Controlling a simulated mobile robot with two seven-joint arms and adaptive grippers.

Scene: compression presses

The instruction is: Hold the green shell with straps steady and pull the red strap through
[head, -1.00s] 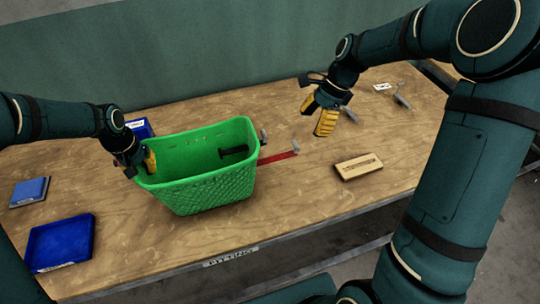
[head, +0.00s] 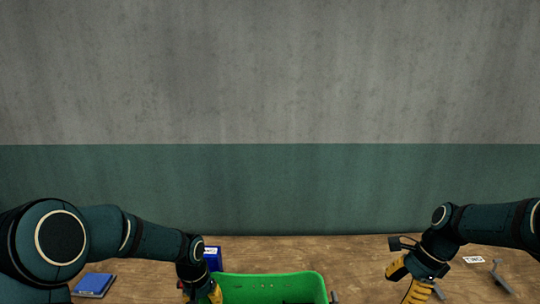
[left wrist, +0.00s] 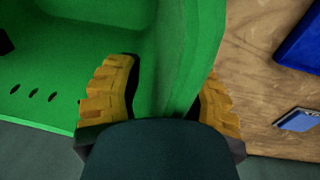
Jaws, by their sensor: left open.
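The green shell (head: 270,288) shows only its upper part at the bottom of the head view; the rest is cut off. My left gripper (head: 212,294) is at its left rim. In the left wrist view the left gripper (left wrist: 165,92) is open, with one yellow finger inside the shell (left wrist: 190,50) and one outside, the wall between them. I cannot tell whether the fingers touch the wall. My right gripper (head: 408,280) is apart from the shell, to its right, with its yellow fingers spread and nothing between them. The red strap is out of view.
The wooden bench (head: 345,252) runs along a grey and green wall (head: 270,185). A blue bin (head: 212,258) stands behind my left gripper, and a blue box (head: 94,285) lies at the left. A white label (head: 473,259) and a grey metal part (head: 500,275) lie at the right.

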